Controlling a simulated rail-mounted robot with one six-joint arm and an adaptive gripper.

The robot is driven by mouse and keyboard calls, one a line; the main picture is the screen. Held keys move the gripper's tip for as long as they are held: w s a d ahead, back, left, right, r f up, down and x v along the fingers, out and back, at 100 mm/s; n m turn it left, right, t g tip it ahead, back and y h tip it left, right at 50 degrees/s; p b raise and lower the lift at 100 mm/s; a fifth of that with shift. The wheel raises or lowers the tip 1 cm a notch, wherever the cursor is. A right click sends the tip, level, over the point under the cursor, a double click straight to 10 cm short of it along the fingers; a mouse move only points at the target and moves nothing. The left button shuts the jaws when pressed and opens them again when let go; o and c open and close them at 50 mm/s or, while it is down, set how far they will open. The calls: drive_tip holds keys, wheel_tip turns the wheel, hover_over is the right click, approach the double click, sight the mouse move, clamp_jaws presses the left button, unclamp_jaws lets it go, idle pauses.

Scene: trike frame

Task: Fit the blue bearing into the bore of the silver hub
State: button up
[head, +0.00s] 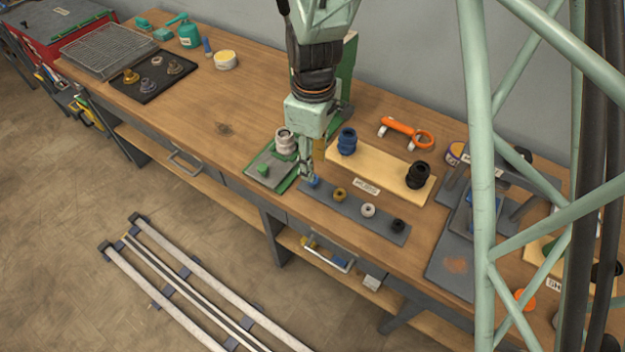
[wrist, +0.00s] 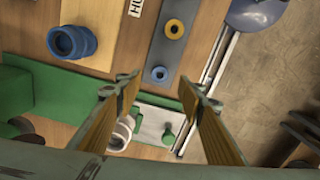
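The blue bearing (head: 314,182) is a small ring lying at the left end of a dark grey strip (head: 375,226). In the wrist view the blue bearing (wrist: 158,73) appears centred between my fingertips and just beyond them. My gripper (head: 308,174) points down close by it; in the wrist view my gripper (wrist: 158,86) is open, with nothing between its fingers. The silver hub (head: 285,138) stands upright on a green and grey fixture (head: 262,181), left of my gripper. In the wrist view the silver hub (wrist: 122,132) is partly hidden by the left finger.
A yellow bearing (head: 340,194), a white bearing (head: 368,210) and a black bearing (head: 398,225) share the strip. A blue hub (head: 347,141) and a black hub (head: 418,175) stand on a labelled wooden board behind. An orange tool (head: 405,131) lies further back. The bench's left middle is clear.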

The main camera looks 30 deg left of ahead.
drive_tip(key=shift+f, duration=0.25)
drive_tip(key=shift+f, duration=0.1)
drive_tip(key=shift+f, duration=2.5)
drive_tip(key=shift+c, duration=0.8)
drive_tip(key=c, duration=0.8)
